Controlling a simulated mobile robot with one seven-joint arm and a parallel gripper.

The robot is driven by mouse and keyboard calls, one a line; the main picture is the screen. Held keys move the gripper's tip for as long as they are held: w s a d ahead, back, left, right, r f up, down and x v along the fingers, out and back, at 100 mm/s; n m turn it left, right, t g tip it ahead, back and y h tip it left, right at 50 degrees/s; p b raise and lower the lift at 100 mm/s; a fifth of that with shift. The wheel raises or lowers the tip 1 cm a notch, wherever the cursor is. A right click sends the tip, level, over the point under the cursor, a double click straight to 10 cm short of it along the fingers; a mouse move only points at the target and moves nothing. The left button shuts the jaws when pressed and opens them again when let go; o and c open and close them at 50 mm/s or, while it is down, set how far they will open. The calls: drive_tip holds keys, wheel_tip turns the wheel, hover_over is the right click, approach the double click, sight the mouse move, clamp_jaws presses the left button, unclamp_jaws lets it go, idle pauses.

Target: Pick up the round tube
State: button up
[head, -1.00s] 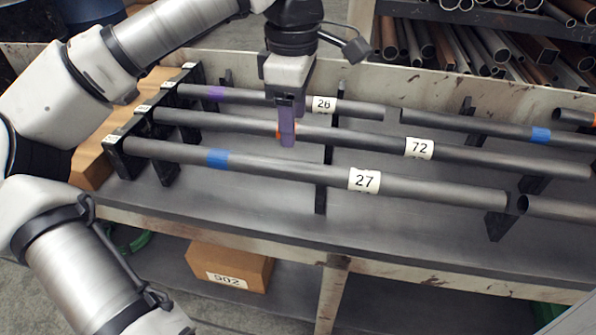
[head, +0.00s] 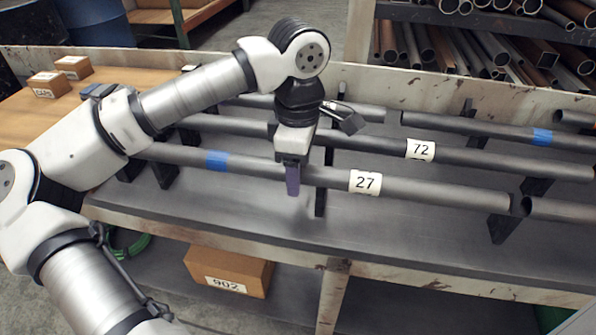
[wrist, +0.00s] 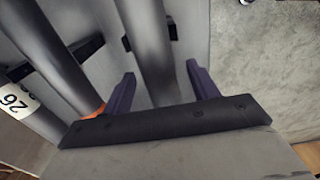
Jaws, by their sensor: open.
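The front round tube (head: 430,191) is dark grey, with a blue band and a white label 27, and lies on black supports. My gripper (head: 293,182) points down at it, between the blue band and the label. In the wrist view the open gripper (wrist: 160,70) has one purple finger on each side of this tube (wrist: 148,35), with visible gaps. I cannot tell exactly how low the fingers reach around it. Behind it lie the tube labelled 72 (head: 480,158) and a rear tube (head: 365,112), whose label 26 shows in the wrist view (wrist: 17,101).
More tubes (head: 560,210) lie at the right end of the grey bench. Black supports (head: 320,200) stand under the tubes. A raised back wall (head: 430,95) and a rack of pipes (head: 480,45) are behind. A box marked 902 (head: 230,270) is below. The bench front is clear.

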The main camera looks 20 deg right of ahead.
drive_tip(key=shift+c, duration=0.5)
drive_tip(key=shift+r, duration=0.1)
clamp_jaws()
